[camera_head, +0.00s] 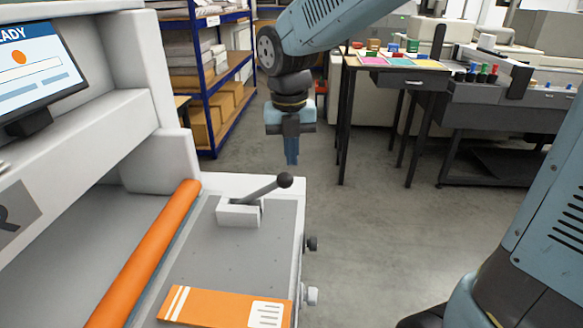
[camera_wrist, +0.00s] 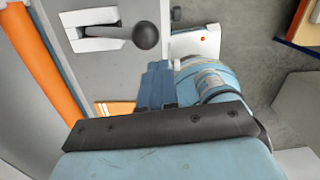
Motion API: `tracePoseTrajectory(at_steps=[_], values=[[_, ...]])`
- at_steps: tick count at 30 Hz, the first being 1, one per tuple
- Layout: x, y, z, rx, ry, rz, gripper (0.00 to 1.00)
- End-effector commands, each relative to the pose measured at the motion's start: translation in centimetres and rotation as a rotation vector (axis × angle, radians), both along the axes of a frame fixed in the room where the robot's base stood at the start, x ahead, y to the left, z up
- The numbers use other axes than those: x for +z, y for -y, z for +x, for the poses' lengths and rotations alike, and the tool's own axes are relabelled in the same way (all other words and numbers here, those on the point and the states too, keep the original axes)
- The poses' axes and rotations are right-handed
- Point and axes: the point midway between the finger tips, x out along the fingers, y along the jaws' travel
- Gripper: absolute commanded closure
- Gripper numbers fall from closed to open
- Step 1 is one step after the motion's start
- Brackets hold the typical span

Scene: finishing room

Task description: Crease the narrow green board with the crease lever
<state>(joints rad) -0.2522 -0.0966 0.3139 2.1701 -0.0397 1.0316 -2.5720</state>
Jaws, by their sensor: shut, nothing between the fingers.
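The crease lever (camera_head: 262,191) is a grey arm with a dark round knob (camera_head: 285,180), tilted up to the right from a white slotted housing on the grey machine bed (camera_head: 205,258). The knob also shows in the wrist view (camera_wrist: 147,35), with the lever to its left. My gripper (camera_head: 291,162) points down, shut and empty, just above the knob in the head view. Its closed fingers show in the wrist view (camera_wrist: 157,70) just below the knob; I cannot tell whether they touch. I cannot make out a narrow green board in either view.
An orange roller (camera_head: 150,250) runs along the bed's left, and an orange-and-white striped panel (camera_head: 225,308) lies at its front. Two side knobs (camera_head: 311,243) stick out right. A table (camera_head: 400,66) with coloured sheets and blocks stands behind. The floor between is clear.

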Motion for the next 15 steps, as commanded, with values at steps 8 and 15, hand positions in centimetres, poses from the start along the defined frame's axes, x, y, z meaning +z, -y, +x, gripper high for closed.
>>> tracePoseTrajectory(at_steps=[8,15], values=[[2.7,-0.2,-0.3,0.003,0.003,0.001,1.00],[3.1,-0.2,-0.5,0.002,0.002,0.001,1.00]])
